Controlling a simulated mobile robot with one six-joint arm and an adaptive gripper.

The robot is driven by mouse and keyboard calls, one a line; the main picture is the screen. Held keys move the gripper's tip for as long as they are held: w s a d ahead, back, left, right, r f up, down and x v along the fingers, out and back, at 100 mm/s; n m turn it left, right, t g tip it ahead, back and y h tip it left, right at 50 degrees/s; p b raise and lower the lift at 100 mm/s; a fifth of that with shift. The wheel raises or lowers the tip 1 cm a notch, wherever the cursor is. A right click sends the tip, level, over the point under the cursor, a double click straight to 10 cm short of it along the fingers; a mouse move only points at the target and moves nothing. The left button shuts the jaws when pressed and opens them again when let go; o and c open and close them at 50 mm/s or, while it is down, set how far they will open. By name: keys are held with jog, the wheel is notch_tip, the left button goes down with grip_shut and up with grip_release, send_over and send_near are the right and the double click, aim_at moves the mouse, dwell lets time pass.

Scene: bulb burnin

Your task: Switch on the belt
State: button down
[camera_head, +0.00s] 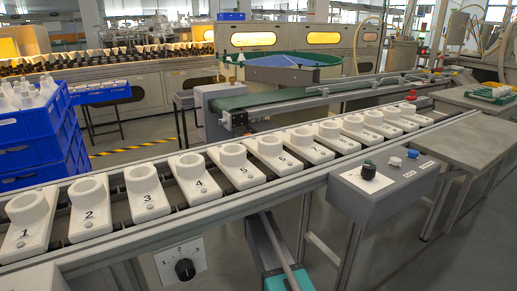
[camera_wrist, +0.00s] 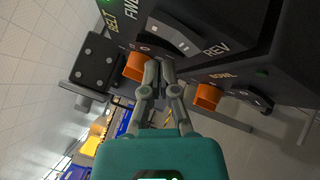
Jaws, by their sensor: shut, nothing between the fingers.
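In the wrist view a dark control panel (camera_wrist: 235,35) fills the top, seen tilted. It carries the labels BELT, FWD and REV, and BOWL on a lower part. An orange part (camera_wrist: 137,66), likely a switch handle, sits near the BELT lettering. A second orange part (camera_wrist: 208,95) is below BOWL. My gripper (camera_wrist: 158,66) is shut and empty, its fingertips just right of the first orange part; I cannot tell whether they touch it. The switch's setting is not clear. In the head view a green belt conveyor (camera_head: 290,98) stands at the back.
In the head view, a row of numbered white sockets (camera_head: 203,181) crosses the middle. A grey control box (camera_head: 385,195) stands at front right, and blue crates (camera_head: 40,140) at left. In the wrist view a black block (camera_wrist: 93,62) is left of the gripper.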

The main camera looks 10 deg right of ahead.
jog(key=shift+a, duration=0.2)
jog(key=shift+s+a+r, duration=0.1)
jog(key=shift+s+a, duration=0.15)
jog(key=shift+a, duration=0.2)
jog(key=shift+a, duration=0.1)
jog(key=shift+s+a+r+p, duration=0.15)
jog(key=shift+s+a, duration=0.1)
jog(key=shift+a, duration=0.5)
jog(key=shift+s+a+r+p, duration=0.1)
jog(key=shift+s+a, duration=0.15)
jog(key=shift+a, duration=0.55)
jog(key=shift+s+a+r+p, duration=0.15)
jog(key=shift+s+a, duration=0.1)
jog(key=shift+a, duration=0.5)
jog(key=shift+f, duration=0.1)
